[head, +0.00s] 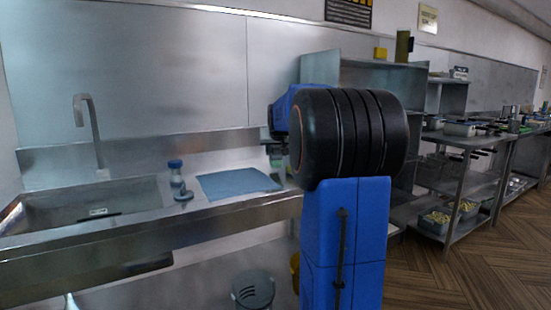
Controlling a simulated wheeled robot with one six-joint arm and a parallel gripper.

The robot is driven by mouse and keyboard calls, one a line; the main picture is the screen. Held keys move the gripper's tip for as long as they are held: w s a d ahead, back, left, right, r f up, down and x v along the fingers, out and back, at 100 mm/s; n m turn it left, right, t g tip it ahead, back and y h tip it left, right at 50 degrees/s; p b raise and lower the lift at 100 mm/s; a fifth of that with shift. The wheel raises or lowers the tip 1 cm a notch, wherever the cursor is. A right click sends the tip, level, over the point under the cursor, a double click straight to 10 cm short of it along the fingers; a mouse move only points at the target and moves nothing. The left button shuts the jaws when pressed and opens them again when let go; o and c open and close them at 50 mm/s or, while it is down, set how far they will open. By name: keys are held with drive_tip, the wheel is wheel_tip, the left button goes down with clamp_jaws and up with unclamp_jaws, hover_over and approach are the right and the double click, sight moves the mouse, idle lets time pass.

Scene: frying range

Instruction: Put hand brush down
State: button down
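My blue and black arm fills the middle of the head view and hides most of what is behind it. A small dark part of my gripper (273,143) shows at the arm's left edge, above the right end of the steel counter. Its fingers are too small and covered to tell whether they are open or shut. I cannot make out the hand brush for certain. A blue cloth or mat (238,183) lies flat on the counter, left of and below the gripper.
A blue-topped bottle (175,172) and a small dark item (183,196) stand left of the mat. A sink (85,208) with a tall tap (92,130) is at the left. Shelving (440,195) with pans stands at the right. A grey bin (254,290) is below the counter.

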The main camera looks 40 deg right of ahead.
drive_tip(key=shift+f, duration=1.35)
drive_tip(key=c, duration=1.1)
unclamp_jaws()
drive_tip(key=shift+a+f, duration=0.1)
drive_tip(key=v, duration=1.2)
